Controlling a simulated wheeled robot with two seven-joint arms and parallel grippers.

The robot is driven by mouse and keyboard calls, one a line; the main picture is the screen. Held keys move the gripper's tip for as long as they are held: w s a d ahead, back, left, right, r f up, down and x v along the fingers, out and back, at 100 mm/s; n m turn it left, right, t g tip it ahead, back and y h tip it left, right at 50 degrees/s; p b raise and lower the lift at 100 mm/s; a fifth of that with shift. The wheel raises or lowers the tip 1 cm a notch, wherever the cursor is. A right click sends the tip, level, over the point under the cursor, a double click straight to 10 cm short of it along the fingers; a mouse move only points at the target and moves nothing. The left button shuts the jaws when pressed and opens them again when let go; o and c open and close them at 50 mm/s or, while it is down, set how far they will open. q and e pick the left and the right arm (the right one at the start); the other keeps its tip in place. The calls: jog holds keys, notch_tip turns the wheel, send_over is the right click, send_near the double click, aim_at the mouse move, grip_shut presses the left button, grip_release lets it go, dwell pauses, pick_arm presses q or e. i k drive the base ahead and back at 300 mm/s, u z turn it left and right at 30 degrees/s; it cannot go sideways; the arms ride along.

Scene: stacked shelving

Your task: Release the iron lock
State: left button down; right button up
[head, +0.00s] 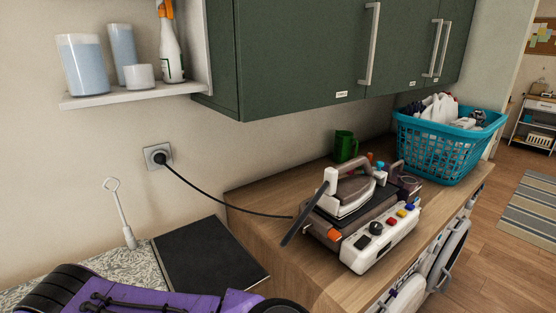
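A steam iron (350,190) with a grey and white body rests on its white and dark base station (362,253) on the wooden counter. The station's front panel has a black dial (376,228) and several coloured buttons. An orange tab (334,235) sits at the station's left end, below the iron; I cannot tell for sure whether it is the lock. The iron appears seated on the station. Neither of my grippers is in view, and nothing is seen touching the iron.
A black cord runs from the wall socket (158,157) toward the iron. A green mug (345,146) stands behind it, and a blue laundry basket (450,148) to the right. Green cabinets (300,50) hang above. A dark panel (208,265) lies left of the wooden counter (262,228).

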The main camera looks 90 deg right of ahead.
aim_at(381, 175)
jog(key=z, duration=4.05)
jog(key=i, duration=0.15)
jog(key=u, duration=0.75)
